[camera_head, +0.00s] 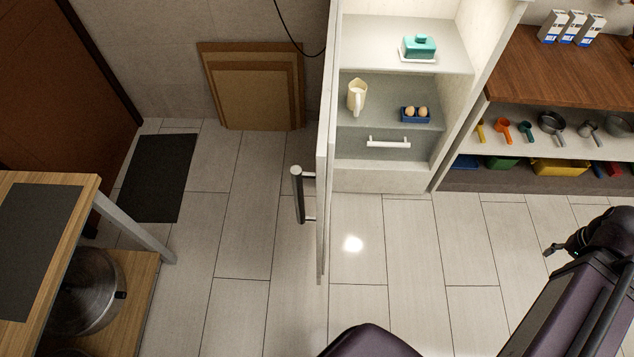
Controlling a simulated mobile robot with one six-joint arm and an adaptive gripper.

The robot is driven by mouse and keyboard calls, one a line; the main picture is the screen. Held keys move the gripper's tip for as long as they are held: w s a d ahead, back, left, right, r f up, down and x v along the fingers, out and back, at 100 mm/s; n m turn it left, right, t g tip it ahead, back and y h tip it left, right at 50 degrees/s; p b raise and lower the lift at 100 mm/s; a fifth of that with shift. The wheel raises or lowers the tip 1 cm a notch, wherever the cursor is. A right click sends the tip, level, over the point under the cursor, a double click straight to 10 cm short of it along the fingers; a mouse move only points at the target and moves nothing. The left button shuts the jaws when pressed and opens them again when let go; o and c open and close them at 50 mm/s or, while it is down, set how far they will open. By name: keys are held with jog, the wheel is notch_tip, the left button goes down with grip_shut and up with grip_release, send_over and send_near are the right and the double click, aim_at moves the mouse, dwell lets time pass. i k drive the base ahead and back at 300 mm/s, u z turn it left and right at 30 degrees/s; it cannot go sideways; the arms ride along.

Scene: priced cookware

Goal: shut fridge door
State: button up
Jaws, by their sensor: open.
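The fridge (384,180) stands at the top middle with its lit white inside showing. Its door (325,190) is wide open and seen nearly edge-on, sticking out toward me on the fridge's left side. A dark bar handle (299,195) is on the door's left-facing side. My gripper (553,251) is at the right, open and empty. It is well to the right of the door and touches nothing that I can see. My arm partly hides the gripper's body.
Inside the fridge are a teal butter dish (419,46), a cream jug (357,97) and eggs in a blue holder (415,114). A shelf unit (570,65) with cookware stands right. A wooden table (75,190) stands left. Tiled floor (420,250) between is clear.

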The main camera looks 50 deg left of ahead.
aim_at(323, 176)
jog(key=k, duration=2.35)
jog(key=u, duration=1)
jog(key=i, duration=1)
jog(key=u, duration=0.05)
